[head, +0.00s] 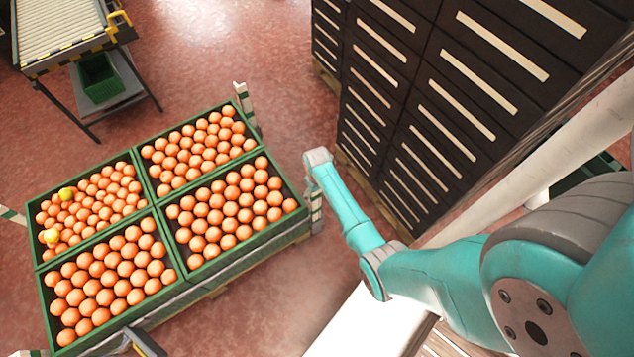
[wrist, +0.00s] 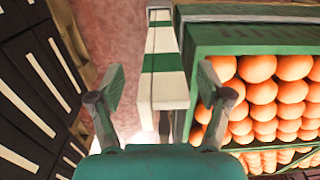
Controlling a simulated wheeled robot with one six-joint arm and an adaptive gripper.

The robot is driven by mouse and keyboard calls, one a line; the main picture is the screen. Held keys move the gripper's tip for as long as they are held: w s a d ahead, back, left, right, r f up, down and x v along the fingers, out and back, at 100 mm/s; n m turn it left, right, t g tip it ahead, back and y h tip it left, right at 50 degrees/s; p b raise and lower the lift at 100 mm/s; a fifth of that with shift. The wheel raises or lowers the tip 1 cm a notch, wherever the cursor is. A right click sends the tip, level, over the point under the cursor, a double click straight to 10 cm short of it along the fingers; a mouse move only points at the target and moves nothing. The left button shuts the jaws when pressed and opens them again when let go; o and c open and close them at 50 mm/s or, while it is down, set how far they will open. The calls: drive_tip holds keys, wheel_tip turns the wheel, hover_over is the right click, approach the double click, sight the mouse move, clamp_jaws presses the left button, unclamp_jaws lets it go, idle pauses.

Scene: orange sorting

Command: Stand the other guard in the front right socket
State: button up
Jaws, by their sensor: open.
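A white guard with green bands (wrist: 162,62) stands upright against the corner of the green orange crates in the wrist view. It also shows at the right corner of the crates in the head view (head: 317,212). My gripper (wrist: 160,82) is open, with one finger on each side of this guard and gaps between. A second striped guard (head: 246,108) stands at the crates' far corner. Part of another striped piece (head: 12,215) shows at the left edge of the head view. The socket at the guard's foot is hidden.
Four green crates (head: 160,205) of oranges stand together, with two yellowish fruits (head: 52,236) in the left one. Tall dark stacked crates (head: 400,110) rise close to my arm's right. A roller conveyor (head: 62,32) is at top left. Red floor is free between them.

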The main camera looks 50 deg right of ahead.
wheel_tip(320, 180, up, 9)
idle(0.3)
idle(0.4)
wheel_tip(320, 180, up, 7)
idle(0.7)
